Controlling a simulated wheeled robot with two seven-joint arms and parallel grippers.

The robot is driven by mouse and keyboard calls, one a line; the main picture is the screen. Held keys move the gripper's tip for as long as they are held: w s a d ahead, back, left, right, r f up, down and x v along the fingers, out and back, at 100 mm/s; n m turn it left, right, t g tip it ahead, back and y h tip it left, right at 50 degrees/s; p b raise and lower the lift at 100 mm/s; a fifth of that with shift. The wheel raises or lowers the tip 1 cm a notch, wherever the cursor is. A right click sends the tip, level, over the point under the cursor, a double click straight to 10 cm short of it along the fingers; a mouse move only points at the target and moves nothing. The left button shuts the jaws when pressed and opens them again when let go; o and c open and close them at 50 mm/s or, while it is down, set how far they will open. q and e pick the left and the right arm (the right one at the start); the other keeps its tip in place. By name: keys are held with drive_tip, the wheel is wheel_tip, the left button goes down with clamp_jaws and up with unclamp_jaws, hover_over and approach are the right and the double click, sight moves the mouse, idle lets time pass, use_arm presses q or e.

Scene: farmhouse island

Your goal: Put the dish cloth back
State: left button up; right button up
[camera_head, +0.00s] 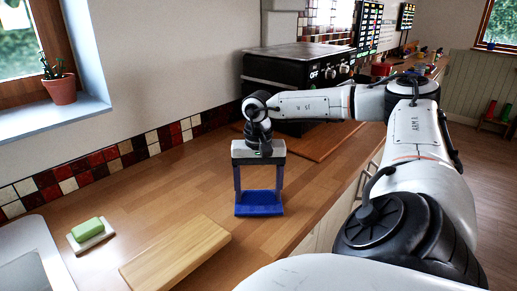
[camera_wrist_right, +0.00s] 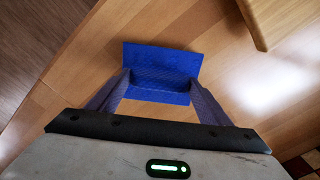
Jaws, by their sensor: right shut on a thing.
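The dish cloth (camera_head: 259,204) is a blue, folded piece at the tips of my right gripper (camera_head: 259,190), over the wooden counter (camera_head: 180,180). In the right wrist view the cloth (camera_wrist_right: 160,61) spans the space between the two fingers, with one flap beyond the fingertips and one nearer the palm. My right gripper (camera_wrist_right: 160,82) is shut on it, with the fingers apart by the cloth's width. The gripper points down. I cannot tell whether the cloth touches the counter. My left gripper is not in view.
A wooden board (camera_head: 175,253) lies left of the cloth on the counter. A green soap (camera_head: 87,230) on a white dish is beside the sink (camera_head: 35,262). A black oven (camera_head: 290,75) stands behind my right arm. A potted plant (camera_head: 60,88) sits on the windowsill.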

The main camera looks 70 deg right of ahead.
drive_tip(key=shift+f, duration=0.25)
drive_tip(key=o, duration=1.3)
drive_tip(key=shift+r, duration=0.15)
wheel_tip(320, 180, up, 14)
drive_tip(key=shift+s+a, duration=0.75)
drive_tip(key=shift+s, duration=1.8)
drive_tip(key=shift+s+a, duration=0.8)
drive_tip(key=shift+s, duration=1.8)
drive_tip(key=shift+s+a, duration=0.75)
drive_tip(key=shift+s, duration=1.8)
